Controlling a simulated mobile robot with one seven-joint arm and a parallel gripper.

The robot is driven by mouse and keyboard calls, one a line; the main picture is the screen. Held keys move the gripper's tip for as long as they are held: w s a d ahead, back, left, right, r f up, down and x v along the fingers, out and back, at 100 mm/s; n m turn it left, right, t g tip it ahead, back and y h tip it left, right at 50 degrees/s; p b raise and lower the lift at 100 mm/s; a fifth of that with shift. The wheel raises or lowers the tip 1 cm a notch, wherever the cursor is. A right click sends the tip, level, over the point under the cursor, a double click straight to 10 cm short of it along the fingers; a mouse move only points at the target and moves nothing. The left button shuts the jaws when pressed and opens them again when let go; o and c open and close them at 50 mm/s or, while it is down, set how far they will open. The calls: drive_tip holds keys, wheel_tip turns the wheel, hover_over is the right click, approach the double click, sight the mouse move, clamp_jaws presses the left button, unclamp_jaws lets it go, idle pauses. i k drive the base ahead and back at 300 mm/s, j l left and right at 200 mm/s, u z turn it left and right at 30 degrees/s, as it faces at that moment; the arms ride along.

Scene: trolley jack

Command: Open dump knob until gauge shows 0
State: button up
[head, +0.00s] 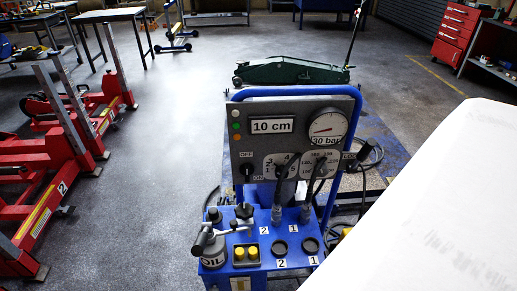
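The blue control unit (232,277) stands in the lower middle of the head view. Its grey panel (240,150) carries a round gauge (328,125) with a red needle and a label reading "30 bar". A display (272,126) beside it reads "10 cm". On the unit's top are a black star-shaped knob (244,211) and a round black knob (214,215). No dump label is readable, so I cannot tell which is the dump knob. My gripper is not in view. A large white surface, probably part of my arm, fills the lower right.
An OFF/ON switch (247,171), hoses, an oil filler (213,250) and two yellow buttons (246,254) crowd the unit. A green trolley jack (290,72) stands behind. Red lifting frames (70,140) are at left, a red cabinet (457,32) at back right. Floor left of the unit is clear.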

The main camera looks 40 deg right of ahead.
sight(244, 211)
drive_tip(key=i+j+z, duration=0.15)
drive_tip(key=j+z, duration=0.95)
drive_tip(key=j, duration=0.25)
drive_tip(key=i+j+z, duration=0.1)
drive_tip(key=j+z, duration=0.2)
drive_tip(key=j, duration=0.25)
